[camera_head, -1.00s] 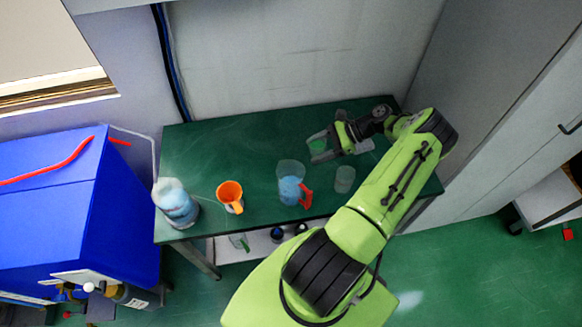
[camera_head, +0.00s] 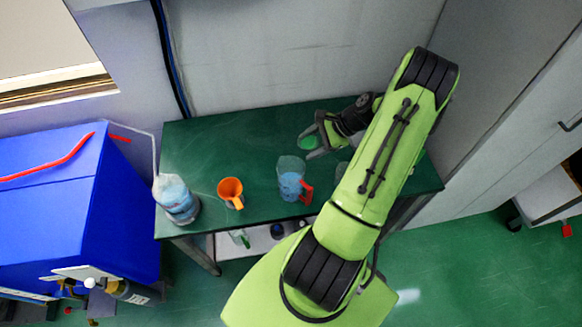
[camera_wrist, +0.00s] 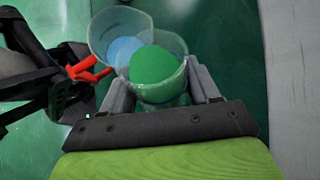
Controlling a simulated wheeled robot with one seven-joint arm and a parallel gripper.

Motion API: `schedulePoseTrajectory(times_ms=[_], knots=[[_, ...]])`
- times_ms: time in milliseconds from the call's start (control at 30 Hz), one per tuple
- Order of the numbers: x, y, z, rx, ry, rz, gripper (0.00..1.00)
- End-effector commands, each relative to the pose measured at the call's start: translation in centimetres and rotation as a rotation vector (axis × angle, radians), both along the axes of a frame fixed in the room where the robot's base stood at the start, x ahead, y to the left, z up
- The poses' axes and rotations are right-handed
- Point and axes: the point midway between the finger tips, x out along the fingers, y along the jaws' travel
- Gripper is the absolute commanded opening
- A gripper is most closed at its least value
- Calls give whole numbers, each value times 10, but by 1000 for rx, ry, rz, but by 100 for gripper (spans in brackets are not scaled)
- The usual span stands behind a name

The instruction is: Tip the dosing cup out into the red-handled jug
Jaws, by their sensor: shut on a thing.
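My gripper (camera_wrist: 162,92) is shut on a clear dosing cup (camera_wrist: 165,97), which has bright green contents (camera_wrist: 156,68). In the head view my gripper (camera_head: 314,146) holds the cup over the back of the table, behind and slightly right of the red-handled jug. That clear jug (camera_head: 290,183) stands upright with blue contents, its red handle (camera_head: 307,194) pointing right. In the wrist view the jug's rim (camera_wrist: 98,28) shows beyond the cup and overlaps it, with blue inside. I cannot tell whether cup and jug touch.
An orange jug (camera_head: 230,190) and a clear container with blue contents (camera_head: 175,200) stand left on the green table (camera_head: 200,145). A clear glass (camera_head: 341,170) right of the jug is mostly hidden by my arm. The table's back left is clear.

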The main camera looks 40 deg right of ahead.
Motion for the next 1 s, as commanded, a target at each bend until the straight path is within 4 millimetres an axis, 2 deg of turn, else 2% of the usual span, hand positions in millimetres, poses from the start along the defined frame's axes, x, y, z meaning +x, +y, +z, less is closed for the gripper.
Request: schedulePoseTrajectory(times_ms=[1000], knots=[[1,8,5,-137,11,0,27]])
